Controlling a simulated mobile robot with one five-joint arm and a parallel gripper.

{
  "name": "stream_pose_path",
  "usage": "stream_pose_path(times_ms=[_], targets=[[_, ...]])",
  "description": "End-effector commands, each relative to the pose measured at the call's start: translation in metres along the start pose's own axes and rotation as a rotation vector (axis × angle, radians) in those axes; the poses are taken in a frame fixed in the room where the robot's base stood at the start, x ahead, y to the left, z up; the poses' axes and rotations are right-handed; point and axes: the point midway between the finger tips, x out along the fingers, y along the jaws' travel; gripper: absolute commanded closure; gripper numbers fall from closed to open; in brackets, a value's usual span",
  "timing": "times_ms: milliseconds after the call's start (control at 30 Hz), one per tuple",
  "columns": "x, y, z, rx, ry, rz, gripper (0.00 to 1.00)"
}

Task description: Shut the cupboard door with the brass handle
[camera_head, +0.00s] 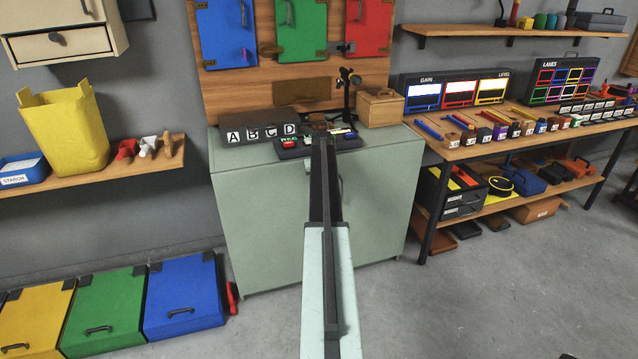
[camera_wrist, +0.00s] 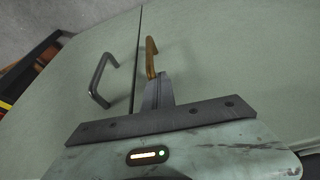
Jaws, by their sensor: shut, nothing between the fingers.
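The pale green cupboard (camera_head: 265,215) stands below the wooden panel, with my arm across its front. In the wrist view the brass handle (camera_wrist: 151,57) is on one door (camera_wrist: 235,60), just beside the seam. A dark grey handle (camera_wrist: 101,80) is on the other door (camera_wrist: 65,115); it also shows right of my arm in the head view (camera_head: 341,189). The two doors look nearly flush at the seam; I cannot tell whether a small gap stands open. My gripper (camera_wrist: 159,88) is shut and empty, its fingertips close to the brass handle's end; contact is unclear. In the head view the brass handle is hidden.
On the cupboard top stand a box lettered A to D (camera_head: 262,128), a small button panel (camera_head: 290,145) and a wooden box (camera_head: 380,107). A workbench (camera_head: 480,140) stands close on the right, coloured bins (camera_head: 185,295) on the left.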

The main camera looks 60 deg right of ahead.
Motion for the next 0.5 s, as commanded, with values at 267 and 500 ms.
stream_pose_path(times_ms=[267,500], targets=[[0.001,-0.008,-0.014,-0.001,0.032,-0.007,1.00],[-0.010,-0.011,-0.015,-0.004,0.030,-0.008,1.00]])
